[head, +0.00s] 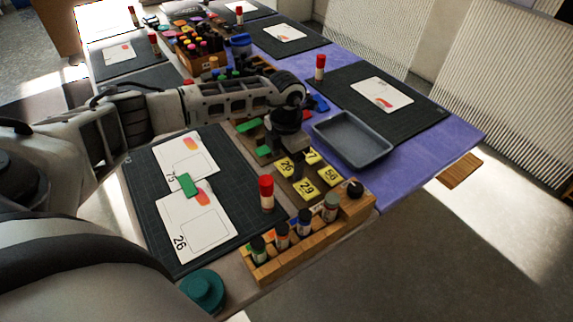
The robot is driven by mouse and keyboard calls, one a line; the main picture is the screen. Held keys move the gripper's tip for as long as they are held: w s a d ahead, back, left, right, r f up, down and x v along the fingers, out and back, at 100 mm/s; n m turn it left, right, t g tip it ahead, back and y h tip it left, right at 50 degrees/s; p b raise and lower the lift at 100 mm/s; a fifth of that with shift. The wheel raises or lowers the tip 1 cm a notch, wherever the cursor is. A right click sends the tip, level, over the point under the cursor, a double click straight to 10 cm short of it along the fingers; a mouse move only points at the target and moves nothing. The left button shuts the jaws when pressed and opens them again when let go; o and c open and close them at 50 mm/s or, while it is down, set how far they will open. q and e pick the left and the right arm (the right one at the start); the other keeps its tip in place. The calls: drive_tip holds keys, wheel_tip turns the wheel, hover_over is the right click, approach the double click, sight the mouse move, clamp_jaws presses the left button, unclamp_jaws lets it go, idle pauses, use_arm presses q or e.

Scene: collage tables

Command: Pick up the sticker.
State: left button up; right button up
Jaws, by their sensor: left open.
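Several yellow number stickers lie together in the middle of the near table: one marked 26 (285,167), one marked 29 (305,188), one marked 58 (329,177) and one partly hidden (311,157). My left gripper (290,149) points down just behind the 26 sticker, over the far end of the group. It is open, and nothing shows held in it. Its fingertips are dark and small, so I cannot tell whether they touch a sticker. My right gripper is not in view.
A grey tray (352,140) stands right of the stickers. A wooden rack (308,236) with several bottles stands in front. A red-capped glue stick (266,193) stands upright on the dark mat (236,178), beside white cards (205,222). A green block (187,184) lies on the cards.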

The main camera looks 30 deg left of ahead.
use_arm(q)
drive_tip(key=shift+f, duration=0.25)
idle(0.4)
drive_tip(key=c, duration=0.8)
